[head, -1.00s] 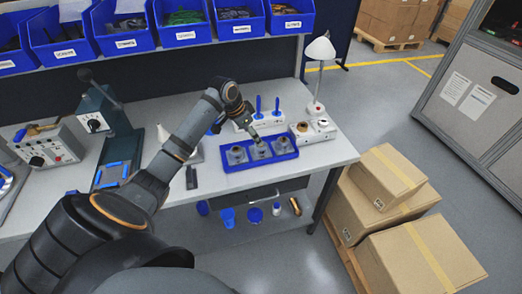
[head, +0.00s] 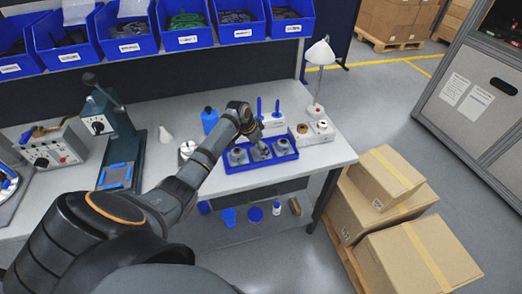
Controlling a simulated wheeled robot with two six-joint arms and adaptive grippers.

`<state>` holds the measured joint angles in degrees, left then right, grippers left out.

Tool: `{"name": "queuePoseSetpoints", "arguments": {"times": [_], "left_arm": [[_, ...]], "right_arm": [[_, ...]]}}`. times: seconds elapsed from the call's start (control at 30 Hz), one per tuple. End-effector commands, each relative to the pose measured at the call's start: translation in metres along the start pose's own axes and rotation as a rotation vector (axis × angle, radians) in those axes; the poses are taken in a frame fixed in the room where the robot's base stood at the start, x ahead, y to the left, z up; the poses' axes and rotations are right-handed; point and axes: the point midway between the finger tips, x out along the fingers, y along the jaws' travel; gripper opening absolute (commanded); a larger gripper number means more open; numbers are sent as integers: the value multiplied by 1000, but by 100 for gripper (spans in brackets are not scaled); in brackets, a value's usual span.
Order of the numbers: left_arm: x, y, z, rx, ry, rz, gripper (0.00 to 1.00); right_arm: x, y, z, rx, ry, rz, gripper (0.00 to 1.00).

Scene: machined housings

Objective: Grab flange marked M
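A blue tray (head: 240,164) on the workbench holds three grey machined flanges in a row: a left one (head: 237,157), a middle one (head: 258,153) and a right one (head: 283,146). Any letters on them are too small to read, so I cannot tell which is marked M. My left gripper (head: 262,145) points down at the middle flange and partly covers it. Whether its fingers are open or touch the flange is too small to tell. My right gripper is not in view.
Behind the tray stand a white block with blue upright pegs (head: 277,108), a blue bottle (head: 209,120) and a white lamp (head: 320,52). A white box (head: 317,132) with round parts is right of the tray. Blue bins (head: 183,38) line the shelf above. Cardboard boxes (head: 385,180) stand right of the bench.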

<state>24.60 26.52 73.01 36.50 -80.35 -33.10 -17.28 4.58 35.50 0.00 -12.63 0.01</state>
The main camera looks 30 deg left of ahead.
Motion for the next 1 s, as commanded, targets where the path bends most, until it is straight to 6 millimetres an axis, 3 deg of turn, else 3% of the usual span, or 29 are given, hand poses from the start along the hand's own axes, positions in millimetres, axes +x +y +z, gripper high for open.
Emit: {"name": "queuePoseSetpoints", "arguments": {"times": [0.23, 0.77, 1.0], "left_arm": [[4, 0, 0, 0, 0, -1, 73], [4, 0, 0, 0, 0, -1, 3], [3, 0, -1, 1, 2, -1, 0]], "right_arm": [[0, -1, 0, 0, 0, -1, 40], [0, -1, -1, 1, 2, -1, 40], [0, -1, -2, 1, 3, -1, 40]]}}
